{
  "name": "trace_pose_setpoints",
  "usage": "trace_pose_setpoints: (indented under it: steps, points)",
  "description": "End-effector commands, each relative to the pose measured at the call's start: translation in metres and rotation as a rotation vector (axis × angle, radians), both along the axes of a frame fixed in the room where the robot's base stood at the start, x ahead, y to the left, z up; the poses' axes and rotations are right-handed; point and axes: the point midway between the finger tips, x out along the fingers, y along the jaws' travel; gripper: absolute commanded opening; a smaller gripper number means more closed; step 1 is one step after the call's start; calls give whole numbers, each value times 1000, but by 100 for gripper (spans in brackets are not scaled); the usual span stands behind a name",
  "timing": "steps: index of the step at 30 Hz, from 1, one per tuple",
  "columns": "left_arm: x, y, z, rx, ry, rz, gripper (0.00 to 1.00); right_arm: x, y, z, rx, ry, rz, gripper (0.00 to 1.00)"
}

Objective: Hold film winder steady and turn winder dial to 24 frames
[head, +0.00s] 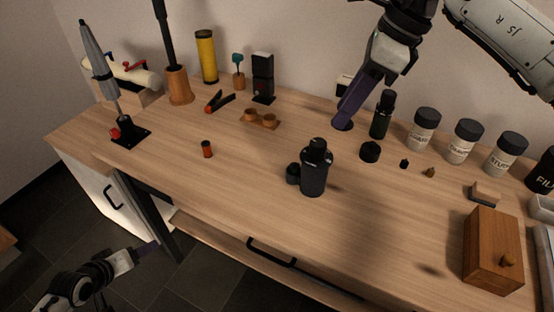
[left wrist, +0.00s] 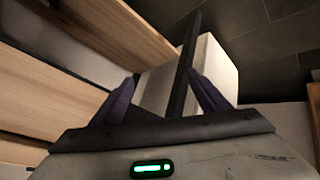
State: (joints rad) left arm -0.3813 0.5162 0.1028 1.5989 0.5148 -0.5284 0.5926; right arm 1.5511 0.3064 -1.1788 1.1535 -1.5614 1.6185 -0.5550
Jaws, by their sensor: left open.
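No part is plainly marked as the film winder or its 24-frame dial.
Labelled jars (head: 423,130) line the back right. The front-middle tabletop is clear above a drawer handle (head: 271,253).

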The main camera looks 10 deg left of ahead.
Motion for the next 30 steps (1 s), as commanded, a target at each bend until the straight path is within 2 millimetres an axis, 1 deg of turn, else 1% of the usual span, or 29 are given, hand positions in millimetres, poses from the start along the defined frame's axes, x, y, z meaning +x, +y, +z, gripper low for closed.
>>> trace_pose_setpoints:
  steps: [1,2,3,5,6,8,9,11,12,13,14,15,17,18,20,21,23,24,26,27,29,30]
  points:
    - [13,29,13,-22,-19,68,69,0,0,0,0,0,0,31]
    - [19,44,21,-43,-31,112,69,0,0,0,0,0,0,31]
    - [28,64,32,-73,-50,170,69,0,0,0,0,0,0,31]
    - [41,91,51,-123,-84,255,69,0,0,0,0,0,0,31]
    - [50,109,65,-160,-110,311,69,0,0,0,1,0,0,31]
    - [63,134,87,-220,-152,393,69,0,0,0,1,0,0,31]
    - [71,149,104,-264,-184,445,69,0,0,0,1,0,0,31]
    - [84,169,132,-342,-236,521,69,0,0,0,1,0,0,31]
    - [93,180,151,-399,-271,567,69,0,0,0,1,0,0,31]
    - [99,187,166,-447,-300,600,69,0,0,0,1,0,0,31]
    - [106,194,181,-498,-327,632,69,0,0,0,1,0,0,31]
    - [115,200,203,-571,-365,670,69,0,0,0,1,0,0,31]
    - [129,205,236,-698,-417,720,69,0,0,0,1,0,0,31]
    - [138,204,258,-792,-448,748,69,0,0,0,1,0,0,31]
    - [153,193,289,-954,-476,776,69,0,0,0,1,0,0,31]
    - [163,180,307,-1069,-478,787,69,0,0,0,1,0,0,31]
    - [176,149,322,-1234,-443,792,69,0,0,0,1,0,0,31]
    - [183,125,326,-1324,-404,792,69,0,0,0,1,0,0,31]
    - [191,88,325,-1430,-332,793,69,0,0,0,1,0,0,31]
    - [195,64,322,-1484,-280,792,69,0,0,0,1,0,0,31]
    - [198,29,313,-1546,-197,795,69,0,0,0,1,0,0,31]
    - [199,6,307,-1580,-142,795,69,0,0,0,1,0,0,31]
